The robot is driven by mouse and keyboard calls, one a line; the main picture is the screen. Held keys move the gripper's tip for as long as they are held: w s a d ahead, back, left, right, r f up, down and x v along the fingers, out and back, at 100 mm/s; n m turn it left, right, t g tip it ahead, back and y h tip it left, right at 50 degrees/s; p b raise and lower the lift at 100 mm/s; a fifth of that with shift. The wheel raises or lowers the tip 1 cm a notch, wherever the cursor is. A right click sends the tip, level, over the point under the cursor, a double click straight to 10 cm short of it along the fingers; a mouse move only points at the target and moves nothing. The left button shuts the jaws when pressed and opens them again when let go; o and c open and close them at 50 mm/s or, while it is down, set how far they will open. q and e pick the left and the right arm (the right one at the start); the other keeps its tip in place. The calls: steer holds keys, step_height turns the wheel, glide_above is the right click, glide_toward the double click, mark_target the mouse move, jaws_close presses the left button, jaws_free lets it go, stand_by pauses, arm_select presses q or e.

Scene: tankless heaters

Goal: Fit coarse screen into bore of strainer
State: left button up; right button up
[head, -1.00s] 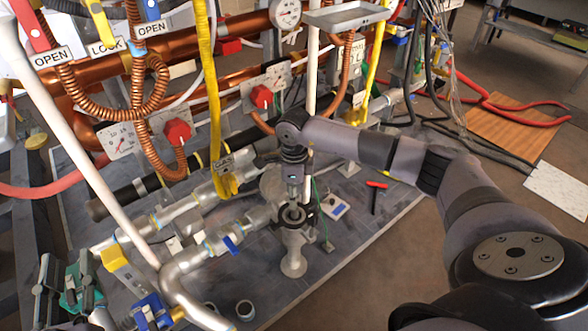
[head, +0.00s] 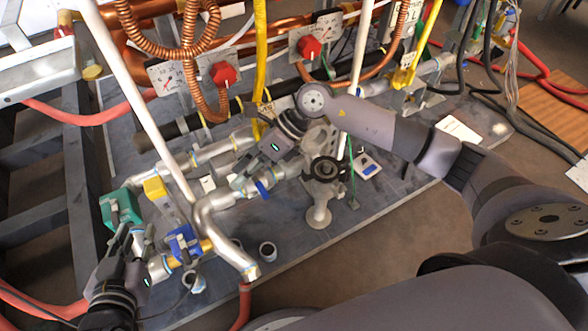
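The strainer (head: 321,192) stands upright on the grey board at centre, joined to silver pipework on its left. A dark ring (head: 325,169) surrounds its open top, and I cannot see what is inside the bore. My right gripper (head: 255,168) is tilted, pointing down and left, beside the strainer's upper left and over the pipes. Its fingers are too small and dark to tell whether they are open. My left gripper (head: 124,240) is at lower left, by the green and blue fittings; its finger state is unclear. I cannot make out the coarse screen for certain.
A small open cup-like part (head: 267,251) stands on the board (head: 300,246). A green clamp (head: 119,208) and blue clamp (head: 183,245) sit at left. A white pipe (head: 130,90) slants across the left; copper pipes and red knobs (head: 223,73) stand behind.

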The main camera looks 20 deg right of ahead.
steer(key=s+a+r+m+t+y, duration=0.1)
steer(key=s+a+r+m+y, duration=0.1)
steer(key=a+r+m+y, duration=0.25)
steer(key=s+a+r+m+t+y, duration=0.1)
steer(key=s+a+r+t+y, duration=0.1)
steer(key=a+r+y, duration=0.35)
steer(key=w+d+r+m+t+h, duration=0.2)
steer(key=w+d+r+m+t, duration=0.15)
steer(key=r+m+t, duration=0.85)
steer(key=w+d+f+m+t+h, duration=0.1)
steer(key=d+f+m+t+h, duration=0.1)
steer(key=d+f+m+h, duration=0.45)
steer(key=d+f+m+t+h, duration=0.1)
steer(key=d+m+t+h, duration=0.3)
steer(key=m, duration=0.6)
steer(key=s+d+f+m+g+h, duration=0.1)
steer(key=s+f+m+g+h, duration=0.1)
steer(key=f, duration=0.4)
steer(key=s+d+f+m+g+h, duration=0.2)
steer(key=s+f+m+g, duration=0.3)
steer(key=f+m+g, duration=0.1)
steer(key=shift+d+f+m, duration=0.3)
steer(key=shift+f+m, duration=0.15)
steer(key=shift+m, duration=0.35)
